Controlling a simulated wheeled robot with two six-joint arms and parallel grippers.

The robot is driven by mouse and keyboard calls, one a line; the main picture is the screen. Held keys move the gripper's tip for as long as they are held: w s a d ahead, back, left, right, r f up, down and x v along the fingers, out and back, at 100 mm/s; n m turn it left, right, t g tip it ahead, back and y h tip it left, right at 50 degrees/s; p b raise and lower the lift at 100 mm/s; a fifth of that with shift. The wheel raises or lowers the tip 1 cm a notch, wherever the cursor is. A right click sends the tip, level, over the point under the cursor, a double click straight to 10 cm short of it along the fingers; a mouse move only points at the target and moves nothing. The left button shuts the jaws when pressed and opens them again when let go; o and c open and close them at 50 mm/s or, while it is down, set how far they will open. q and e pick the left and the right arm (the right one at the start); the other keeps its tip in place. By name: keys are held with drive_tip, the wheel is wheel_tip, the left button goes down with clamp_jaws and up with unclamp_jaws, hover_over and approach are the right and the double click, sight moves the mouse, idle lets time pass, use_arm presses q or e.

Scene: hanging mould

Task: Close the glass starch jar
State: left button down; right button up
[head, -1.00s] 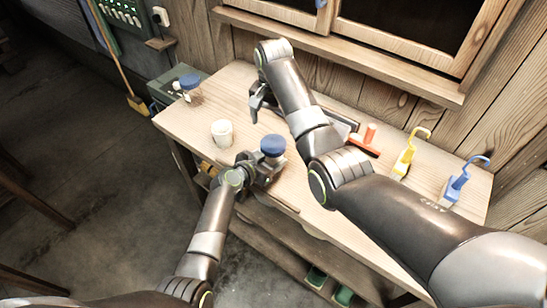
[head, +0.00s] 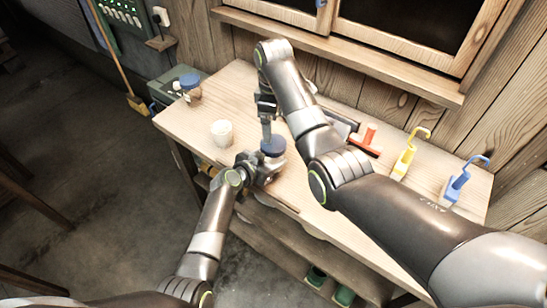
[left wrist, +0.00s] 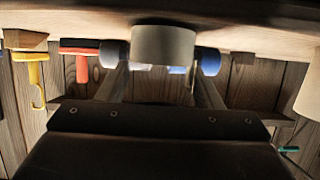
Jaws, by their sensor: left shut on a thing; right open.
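My left gripper (head: 266,165) is shut on the jar's body, which the gripper mostly hides. In the left wrist view, a pale grey cylinder (left wrist: 163,47) is between the fingers. My right gripper (head: 267,128) is open and points down just above and behind the blue lid. I cannot tell whether it touches the lid, nor whether the lid is fully seated.
A white cup (head: 221,132) stands left of the jar. Another blue-lidded jar (head: 190,88) is at the back left corner. An orange tool (head: 367,140), a yellow hook (head: 405,155) and a blue hook (head: 462,180) stand along the wall side. The wooden table (head: 320,215) is clear at its front right.

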sight(273, 143)
drive_tip(key=n, duration=0.9)
drive_tip(key=shift+n, duration=0.3)
drive_tip(key=shift+f, duration=4)
drive_tip(key=c, duration=1)
drive_tip(key=m, duration=0.6)
drive_tip(key=shift+m, duration=0.4)
